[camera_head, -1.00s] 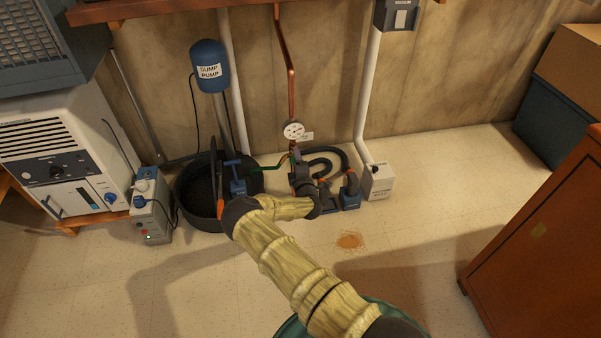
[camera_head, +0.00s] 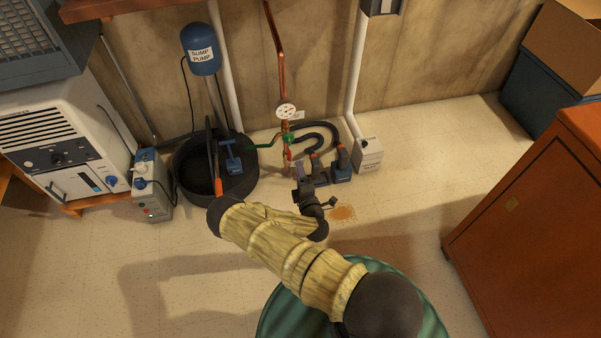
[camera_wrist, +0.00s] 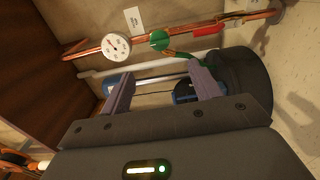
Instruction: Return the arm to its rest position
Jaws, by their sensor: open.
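My arm (camera_head: 285,250), clad in pale yellow segments, reaches from the lower right of the head view and bends at a dark elbow. My gripper (camera_head: 302,180) is above the floor, in front of the copper pipe (camera_head: 278,65) with its white gauge (camera_head: 286,111) and green valve (camera_head: 288,138). In the wrist view, the two purple-grey fingers of my gripper (camera_wrist: 160,76) are apart with nothing between them. The gauge (camera_wrist: 115,45) and green valve (camera_wrist: 159,40) lie beyond the fingertips, apart from them.
A black sump basin (camera_head: 185,180), a blue sump pump tank (camera_head: 200,48) and black hoses (camera_head: 325,132) stand by the wall. A white appliance (camera_head: 60,140) is at left, a wooden cabinet (camera_head: 540,210) at right. Tiled floor (camera_head: 400,180) between is mostly clear, with a brown stain.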

